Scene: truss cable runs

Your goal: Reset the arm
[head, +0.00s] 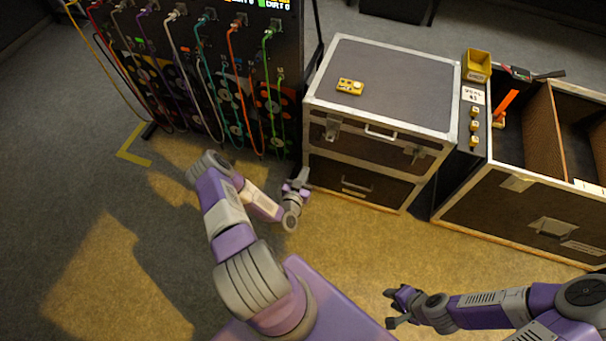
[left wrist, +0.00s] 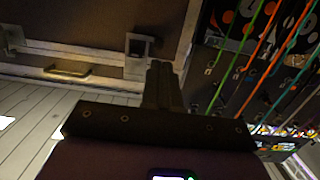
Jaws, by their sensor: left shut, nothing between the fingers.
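My left arm (head: 227,212), purple and grey, reaches forward from my body and bends at the elbow. My left gripper (head: 300,178) is near the left front edge of a flight case, beside its front face. In the left wrist view its fingers (left wrist: 162,82) are together with nothing visible between them. My right gripper (head: 388,308) is low at the lower right, over the floor. Its fingers are spread apart and empty.
The flight case (head: 400,75) has a yellow device (head: 350,87) on top. A patch rack (head: 190,60) with several coloured cables stands at the left. An open case (head: 520,190) with dividers and a yellow bin (head: 477,64) is at the right. Floor at lower left is clear.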

